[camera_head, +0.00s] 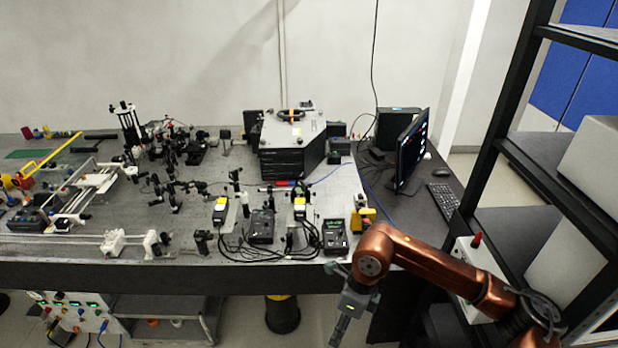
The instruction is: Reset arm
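My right arm, copper-coloured, comes in from the lower right. Its elbow is bent near the front right corner of the optical bench (200,274). My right gripper (337,338) hangs down in front of the bench's front edge, pointing at the floor. It is small and dark here, and I cannot tell whether its fingers are open or shut. Nothing shows clearly in it. My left arm and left gripper are not in view.
A large dark spectrometer box (285,163) stands at the bench's back. Optics and handheld meters (335,237) crowd the top. A monitor (411,150) and keyboard (443,198) are on the right desk. A black shelf rack (508,95) stands close to my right arm.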

